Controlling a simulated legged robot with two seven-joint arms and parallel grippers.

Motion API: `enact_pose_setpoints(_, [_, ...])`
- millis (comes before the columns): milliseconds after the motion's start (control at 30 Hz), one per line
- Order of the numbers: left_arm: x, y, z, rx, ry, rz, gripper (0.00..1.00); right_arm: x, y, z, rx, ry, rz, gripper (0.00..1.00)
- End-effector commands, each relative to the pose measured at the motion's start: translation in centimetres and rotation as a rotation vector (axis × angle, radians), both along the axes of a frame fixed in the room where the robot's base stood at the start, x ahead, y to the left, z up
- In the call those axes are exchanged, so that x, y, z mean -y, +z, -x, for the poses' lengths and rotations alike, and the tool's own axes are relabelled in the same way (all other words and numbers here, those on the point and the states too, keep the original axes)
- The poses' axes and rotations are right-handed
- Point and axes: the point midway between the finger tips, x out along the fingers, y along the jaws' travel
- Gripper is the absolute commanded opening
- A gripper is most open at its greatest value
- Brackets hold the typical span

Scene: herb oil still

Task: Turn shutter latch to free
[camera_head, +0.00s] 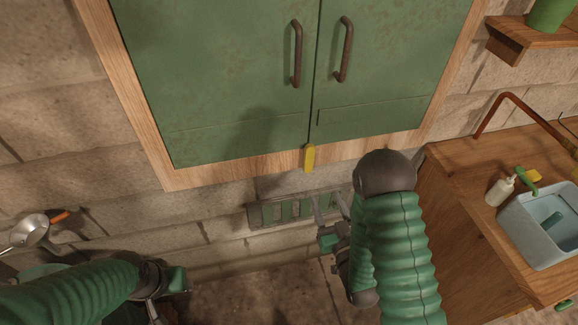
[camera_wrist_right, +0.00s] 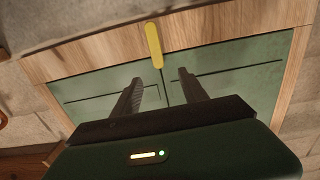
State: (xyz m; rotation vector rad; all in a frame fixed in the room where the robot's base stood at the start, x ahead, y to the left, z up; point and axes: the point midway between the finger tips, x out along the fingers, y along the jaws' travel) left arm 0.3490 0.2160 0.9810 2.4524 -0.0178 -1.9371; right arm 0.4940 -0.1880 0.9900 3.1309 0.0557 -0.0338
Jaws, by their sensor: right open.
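The yellow shutter latch (camera_head: 309,158) sits on the wooden frame's bottom rail, below the seam between two shut green shutter doors (camera_head: 230,75). It stands roughly upright, its upper end at the doors' lower edge. It also shows in the right wrist view (camera_wrist_right: 154,44), just beyond the fingertips and nearer the left one. My right gripper (camera_head: 328,200) is open and empty, below and slightly right of the latch, apart from it; both its fingers show in the right wrist view (camera_wrist_right: 159,78). My left gripper (camera_head: 165,290) is low at the left, far from the latch; its fingers are unclear.
Two brown handles (camera_head: 297,54) are on the doors. A slatted green panel (camera_head: 285,209) is on the wall below. At right, a wooden counter (camera_head: 450,185) holds a blue-grey basin (camera_head: 535,245) and a bottle (camera_head: 499,191). A metal pan (camera_head: 30,230) is at the left.

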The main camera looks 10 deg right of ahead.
Motion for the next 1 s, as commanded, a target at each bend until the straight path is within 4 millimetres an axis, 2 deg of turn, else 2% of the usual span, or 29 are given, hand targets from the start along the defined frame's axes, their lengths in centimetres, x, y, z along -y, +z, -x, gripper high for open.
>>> enact_pose_setpoints(167, [0.1,-1.5,0.0,0.001,-0.002,0.001,0.48,0.0,-0.1,-0.5,0.029,-0.002,0.001,0.51])
enact_pose_setpoints(367, [0.2,-5.8,0.0,0.0,-0.002,0.001,0.48,-1.0,-0.3,-2.8,0.035,0.0,0.01,0.51])
enact_pose_setpoints(533, [0.2,-9.7,0.0,0.0,-0.001,0.0,0.48,-1.5,-0.3,-5.6,0.036,0.001,0.013,0.51])
enact_pose_setpoints(600, [0.2,-7.7,0.0,-0.001,-0.001,0.0,0.48,-1.5,0.9,-7.5,0.027,0.001,0.012,0.51])
enact_pose_setpoints(800, [0.2,-7.1,-0.1,0.001,-0.001,0.0,0.48,-1.1,0.7,-12.7,0.026,-0.001,0.008,0.51])
enact_pose_setpoints(1000, [0.2,-6.8,0.0,0.0,-0.002,0.0,0.48,-1.3,0.7,-15.9,0.025,-0.002,0.008,0.51])
